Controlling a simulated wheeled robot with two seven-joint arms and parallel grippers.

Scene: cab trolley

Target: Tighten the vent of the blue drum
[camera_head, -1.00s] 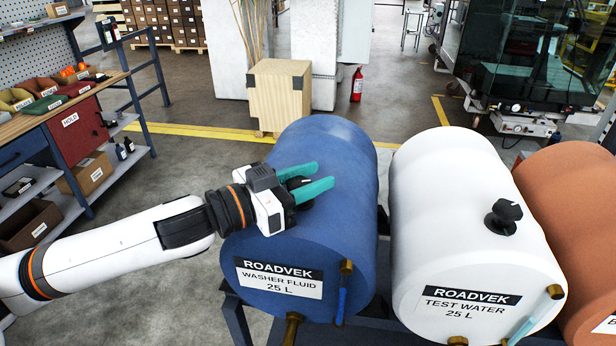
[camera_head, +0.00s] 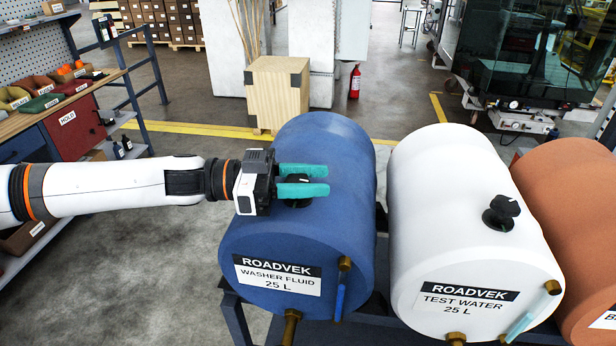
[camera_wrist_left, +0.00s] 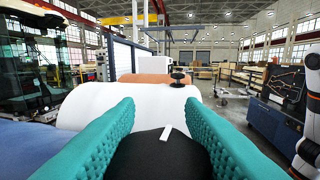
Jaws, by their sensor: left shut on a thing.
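The blue drum (camera_head: 300,245) lies on its side on a dark rack, with a "WASHER FLUID 25 L" label on its front end. Its black vent knob (camera_head: 298,203) sits on top, mostly hidden by my left gripper (camera_head: 302,181). The gripper's teal fingers are shut on the knob, one on each side. In the left wrist view the black vent knob (camera_wrist_left: 160,155) fills the space between the fingers, with a white mark on its top. My right gripper is not in view.
A white "TEST WATER" drum (camera_head: 455,215) with its own black knob (camera_head: 502,212) stands to the right, then an orange drum (camera_head: 570,200). A wooden crate (camera_head: 278,95) is behind. A shelf with bins (camera_head: 60,110) is at the left.

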